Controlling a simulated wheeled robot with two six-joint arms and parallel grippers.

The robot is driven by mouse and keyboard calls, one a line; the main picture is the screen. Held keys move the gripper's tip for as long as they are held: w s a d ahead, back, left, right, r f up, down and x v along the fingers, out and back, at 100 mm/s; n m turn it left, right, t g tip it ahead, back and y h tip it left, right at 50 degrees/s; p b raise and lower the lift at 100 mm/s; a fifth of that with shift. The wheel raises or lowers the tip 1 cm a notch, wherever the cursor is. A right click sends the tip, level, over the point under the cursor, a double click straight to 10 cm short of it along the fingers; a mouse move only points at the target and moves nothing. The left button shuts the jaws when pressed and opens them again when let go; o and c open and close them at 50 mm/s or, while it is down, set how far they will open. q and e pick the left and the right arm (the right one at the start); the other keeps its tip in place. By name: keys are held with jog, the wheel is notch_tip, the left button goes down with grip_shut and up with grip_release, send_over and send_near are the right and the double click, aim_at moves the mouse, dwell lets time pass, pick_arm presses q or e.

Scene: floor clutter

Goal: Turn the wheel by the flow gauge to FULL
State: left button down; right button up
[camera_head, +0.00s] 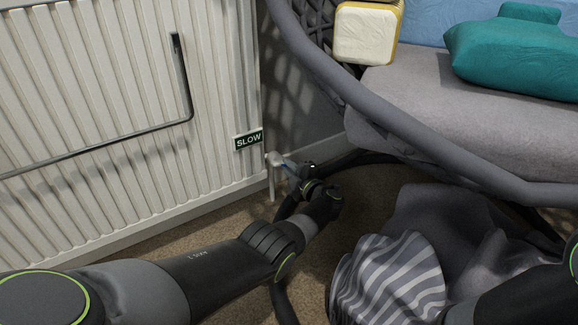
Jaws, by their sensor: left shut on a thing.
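A small dark label (248,139) reading SLOW in white letters sits at the radiator's right end. Just below and right of it is a pale valve with a small wheel (283,163), low by the wall, with a thin pipe going down to the floor. My left gripper (297,172) reaches in from the left and is shut on the wheel. Its dark wrist and jaws hide part of the wheel, so its turn position cannot be read. No FULL mark is visible. My right arm shows at the lower right; its gripper is out of view.
A white radiator (90,110) with a grey rail (120,139) fills the left. A round grey-framed chair (415,137) with cushions (520,50) overhangs close on the right. Striped cloth (395,280) and grey cloth (450,225) lie in front. Some carpet (380,185) is bare.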

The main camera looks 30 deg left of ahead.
pick_arm(q)
jog(key=shift+s+a+f+m+p, duration=0.15)
jog(key=shift+s+f+m+p, duration=0.15)
jog(key=shift+m, duration=2)
jog(key=shift+s+a+f+m+p, duration=0.2)
jog(key=shift+m+p, duration=0.25)
jog(key=shift+m, duration=1.85)
jog(key=shift+s+a+f+m+p, duration=0.15)
jog(key=shift+s+m+p, duration=0.2)
jog(key=shift+m, duration=1.95)
jog(key=c, duration=1.5)
grip_release()
